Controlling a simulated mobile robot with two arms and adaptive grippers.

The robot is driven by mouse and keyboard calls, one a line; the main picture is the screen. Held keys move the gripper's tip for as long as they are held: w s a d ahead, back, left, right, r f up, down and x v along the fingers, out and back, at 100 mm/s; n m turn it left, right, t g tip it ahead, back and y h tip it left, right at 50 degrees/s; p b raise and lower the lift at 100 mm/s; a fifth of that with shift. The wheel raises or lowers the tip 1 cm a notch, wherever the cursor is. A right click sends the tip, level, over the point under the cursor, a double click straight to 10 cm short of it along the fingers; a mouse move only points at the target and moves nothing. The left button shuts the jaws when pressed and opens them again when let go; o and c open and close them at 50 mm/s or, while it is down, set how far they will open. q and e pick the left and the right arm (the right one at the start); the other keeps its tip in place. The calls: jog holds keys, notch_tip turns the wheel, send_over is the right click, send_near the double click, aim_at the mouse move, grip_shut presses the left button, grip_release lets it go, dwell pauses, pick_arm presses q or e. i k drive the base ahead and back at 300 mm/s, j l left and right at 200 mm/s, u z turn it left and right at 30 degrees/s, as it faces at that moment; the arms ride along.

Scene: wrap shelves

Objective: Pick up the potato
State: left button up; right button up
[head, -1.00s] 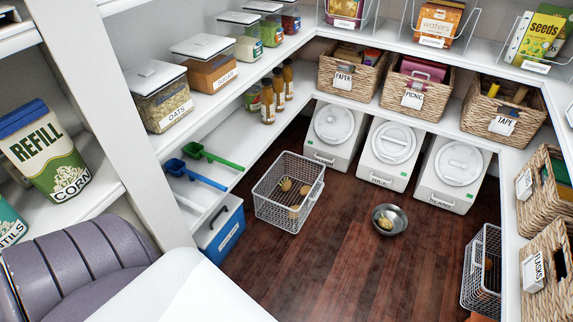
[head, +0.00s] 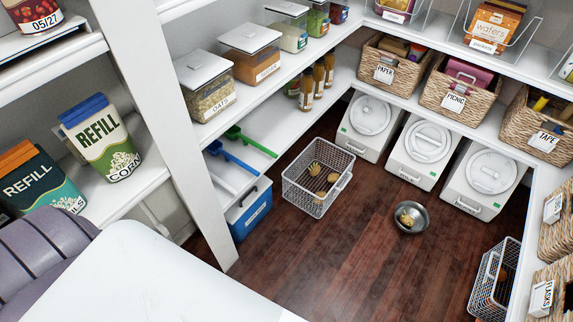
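A dark metal bowl (head: 424,219) stands on the wooden floor with a yellowish-brown lump (head: 406,217) in it that may be a potato. A white wire basket (head: 297,194) on the floor to its left holds several brownish-yellow lumps (head: 315,169), which also look like potatoes. The lumps are too small to tell for sure. Neither of my grippers is in view.
White lidded bins (head: 423,147) stand under the back shelf. A blue box (head: 252,214) sits under the left shelf, near blue and green scoops (head: 240,139). Another wire basket (head: 487,278) stands at the right. The floor (head: 345,265) between them is clear.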

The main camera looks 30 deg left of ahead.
aim_at(314, 170)
jog(key=i+l+u, duration=0.2)
jog(key=i+u, duration=0.25)
jog(key=i+l+u, duration=0.45)
jog(key=i+j, duration=0.05)
jog(key=i, duration=0.05)
